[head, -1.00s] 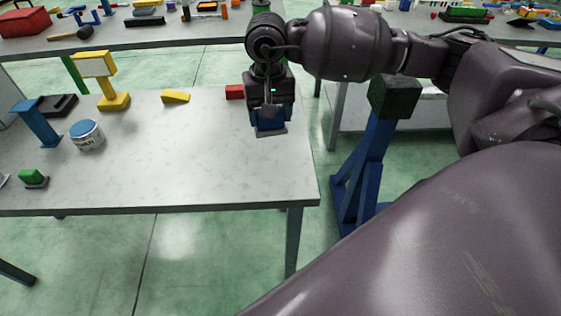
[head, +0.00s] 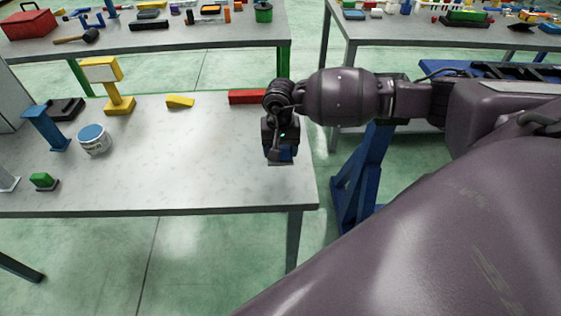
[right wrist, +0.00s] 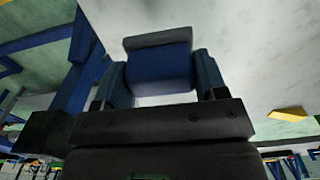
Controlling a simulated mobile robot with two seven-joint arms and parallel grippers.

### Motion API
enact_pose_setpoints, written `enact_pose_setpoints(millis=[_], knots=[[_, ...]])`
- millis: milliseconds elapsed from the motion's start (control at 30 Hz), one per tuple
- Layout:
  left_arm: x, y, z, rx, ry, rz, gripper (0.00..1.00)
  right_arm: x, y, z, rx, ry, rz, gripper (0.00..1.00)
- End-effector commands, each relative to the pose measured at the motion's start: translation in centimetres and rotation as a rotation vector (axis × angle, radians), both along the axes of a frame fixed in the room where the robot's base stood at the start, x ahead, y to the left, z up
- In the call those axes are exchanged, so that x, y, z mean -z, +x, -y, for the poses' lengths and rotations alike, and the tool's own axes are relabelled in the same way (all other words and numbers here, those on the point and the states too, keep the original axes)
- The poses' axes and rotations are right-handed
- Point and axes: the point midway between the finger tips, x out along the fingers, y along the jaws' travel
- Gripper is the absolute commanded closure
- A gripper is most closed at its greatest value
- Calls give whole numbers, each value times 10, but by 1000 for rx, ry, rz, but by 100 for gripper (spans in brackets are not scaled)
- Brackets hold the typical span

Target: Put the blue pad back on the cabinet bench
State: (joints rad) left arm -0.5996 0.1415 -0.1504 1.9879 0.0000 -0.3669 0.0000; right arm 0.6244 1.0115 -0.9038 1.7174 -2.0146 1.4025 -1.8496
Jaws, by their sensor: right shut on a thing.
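The blue pad (head: 287,154) is in my right gripper (head: 281,157), over the right end of the grey-topped bench (head: 180,170). In the right wrist view the pad (right wrist: 160,70) sits between the two fingers of the right gripper (right wrist: 162,72), with a grey strip along its outer edge. The fingers are shut on it from both sides. In the head view the gripper body hides most of the pad. I cannot tell whether the pad touches the bench top. My left gripper is not in view.
A red block (head: 248,97) lies behind the gripper, and a yellow wedge (head: 180,101) to its left. A paint can (head: 94,140), a yellow stand (head: 118,104) and a green-topped block (head: 43,180) stand farther left. The middle of the bench is clear. A blue stand (head: 362,180) is beyond its right edge.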

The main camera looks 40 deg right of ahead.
Motion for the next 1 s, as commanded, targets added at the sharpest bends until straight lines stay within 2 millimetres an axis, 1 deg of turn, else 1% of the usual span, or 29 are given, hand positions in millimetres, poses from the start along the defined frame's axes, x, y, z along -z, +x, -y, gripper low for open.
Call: enact_pose_setpoints(millis=[33,100,333,500,600,867,1000], knots=[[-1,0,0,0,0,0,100,7,-1,0,1,0,-2,56],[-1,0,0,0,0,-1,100,13,0,0,0,1,-1,56],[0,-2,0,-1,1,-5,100,25,0,0,1,1,-1,56],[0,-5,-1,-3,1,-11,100,48,0,-1,1,1,-2,56],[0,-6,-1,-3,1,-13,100,59,0,0,0,1,-1,56],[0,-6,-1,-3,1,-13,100,60,0,0,0,-1,1,56],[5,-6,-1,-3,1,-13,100,64,0,0,-1,0,1,56]])
